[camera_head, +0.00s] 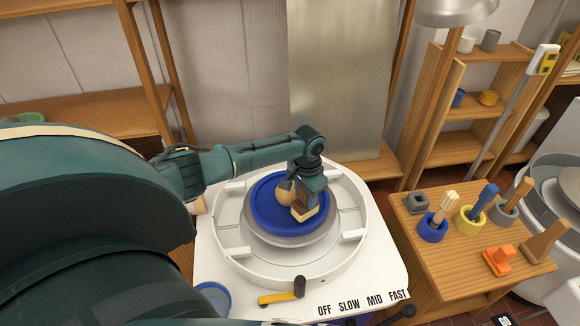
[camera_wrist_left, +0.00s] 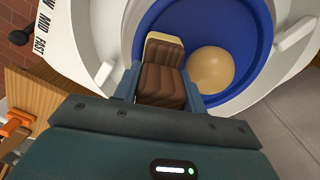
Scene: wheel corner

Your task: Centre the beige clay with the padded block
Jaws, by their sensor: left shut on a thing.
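The beige clay (camera_head: 284,192) is a rounded lump on the blue disc (camera_head: 262,212) of the potter's wheel; it also shows in the left wrist view (camera_wrist_left: 212,70). My left gripper (camera_head: 312,186) is shut on the padded block (camera_head: 304,211), a brown ridged block with a cream pad. In the left wrist view the block (camera_wrist_left: 162,75) sits between the fingers, just beside the clay. I cannot tell whether they touch. In the head view the gripper and block partly hide the clay's right side. My right gripper is not in view.
A white splash pan (camera_head: 235,258) rings the wheel. A yellow-handled tool (camera_head: 280,298) and a blue bowl (camera_head: 213,299) lie in front. A black-knobbed lever (camera_head: 407,311) stands by the speed labels. A wooden side table (camera_head: 453,248) at right holds tool cups.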

